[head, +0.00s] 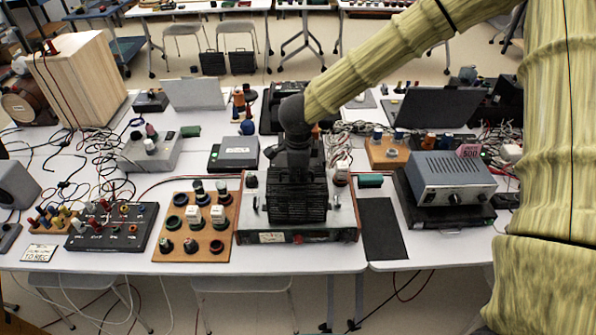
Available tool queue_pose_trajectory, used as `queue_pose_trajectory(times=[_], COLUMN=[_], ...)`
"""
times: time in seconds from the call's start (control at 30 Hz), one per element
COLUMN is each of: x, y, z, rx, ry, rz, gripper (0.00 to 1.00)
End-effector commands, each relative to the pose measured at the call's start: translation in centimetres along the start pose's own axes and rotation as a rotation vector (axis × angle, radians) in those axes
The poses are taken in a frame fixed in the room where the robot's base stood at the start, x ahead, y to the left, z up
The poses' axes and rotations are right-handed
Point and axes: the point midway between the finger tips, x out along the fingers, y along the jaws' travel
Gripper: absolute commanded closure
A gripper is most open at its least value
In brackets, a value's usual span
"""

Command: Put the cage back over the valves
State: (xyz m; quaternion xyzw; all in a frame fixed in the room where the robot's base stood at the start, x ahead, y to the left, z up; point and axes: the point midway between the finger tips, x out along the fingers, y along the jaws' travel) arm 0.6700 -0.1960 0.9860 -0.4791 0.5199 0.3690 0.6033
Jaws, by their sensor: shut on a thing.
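The cage (297,205) is a black slatted box in the middle of the head view. My gripper (296,155) points down at its top and is shut on it. The cage is over the middle of an amplifier chassis (272,238) with a red-edged front. I cannot tell whether it rests on the chassis or hangs slightly above it. No valves show; the cage and my gripper hide the middle of the chassis.
A wooden board with round parts (196,228) stands close left of the chassis. A black mat (382,229) lies close right, then a grey metal instrument (451,178). Cables and equipment crowd the white tables (180,263). A narrow front strip is bare.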

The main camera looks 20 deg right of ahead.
Motion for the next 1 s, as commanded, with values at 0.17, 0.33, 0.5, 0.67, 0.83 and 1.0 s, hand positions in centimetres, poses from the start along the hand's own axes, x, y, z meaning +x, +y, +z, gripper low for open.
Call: queue_pose_trajectory(times=[0.17,0.33,0.5,0.67,0.83,1.0], x=[0.0,0.1,0.1,-0.7,-3.2,-6.4], y=[0.0,0.0,0.0,-0.1,-0.1,-0.1], z=[0.0,0.0,0.0,0.0,0.0,0.0], rx=[0.000,0.000,0.000,0.000,0.000,0.001], ry=[0.000,0.000,0.000,-0.001,-0.002,-0.003], rz=[-0.001,0.000,0.000,-0.001,-0.003,-0.003], gripper=[0.75,0.67,0.67,0.67,0.67,0.67])
